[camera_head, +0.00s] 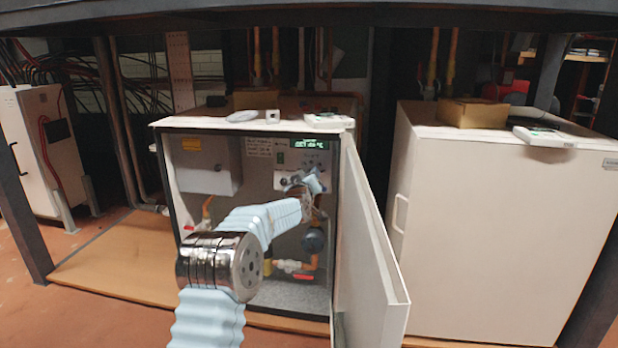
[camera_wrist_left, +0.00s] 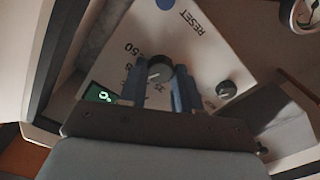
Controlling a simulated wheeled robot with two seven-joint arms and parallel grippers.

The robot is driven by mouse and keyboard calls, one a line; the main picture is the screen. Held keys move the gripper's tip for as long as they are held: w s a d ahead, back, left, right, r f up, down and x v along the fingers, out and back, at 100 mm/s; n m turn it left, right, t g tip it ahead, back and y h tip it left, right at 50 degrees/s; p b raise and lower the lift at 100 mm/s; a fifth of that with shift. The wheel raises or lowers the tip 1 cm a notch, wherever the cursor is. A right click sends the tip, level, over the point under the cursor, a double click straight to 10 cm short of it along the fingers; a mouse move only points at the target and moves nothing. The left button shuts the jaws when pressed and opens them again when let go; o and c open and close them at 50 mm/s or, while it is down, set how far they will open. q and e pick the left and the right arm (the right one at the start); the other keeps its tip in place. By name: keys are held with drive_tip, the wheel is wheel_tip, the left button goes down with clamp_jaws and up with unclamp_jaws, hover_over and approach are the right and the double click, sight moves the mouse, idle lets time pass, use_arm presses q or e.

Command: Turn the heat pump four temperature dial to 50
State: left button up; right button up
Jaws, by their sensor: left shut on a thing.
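The open heat pump cabinet (camera_head: 250,130) stands in the middle of the head view, with a white control panel (camera_head: 288,157) inside at the upper right. My left arm reaches into it, and my left gripper (camera_head: 313,181) is at the panel. Printed numbers, including 50, show around the dial, partly hidden by the fingers. A green display (camera_head: 314,144) is lit above; I cannot read its value surely. My right gripper is out of view.
A second knob (camera_wrist_left: 226,88) and a blue RESET button (camera_wrist_left: 165,4) sit near the dial. The open cabinet door (camera_head: 365,235) stands close to the right of my arm. A closed white cabinet (camera_head: 490,220) is further right. Pipes and red-handled valves (camera_head: 303,277) are below the panel.

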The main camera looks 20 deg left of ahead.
use_arm(q)
drive_tip(key=m, duration=0.5)
drive_tip(key=m+b, duration=0.1)
drive_tip(key=m, duration=0.4)
drive_tip(key=shift+d+f+m, duration=0.1)
drive_tip(key=shift+f+m, duration=0.1)
drive_tip(key=shift+m, duration=0.1)
idle(0.4)
drive_tip(key=o, duration=1.1)
drive_tip(key=shift+r, duration=0.1)
drive_tip(key=shift+c, duration=0.2)
drive_tip(key=v, duration=1.3)
drive_tip(key=shift+s, duration=0.4)
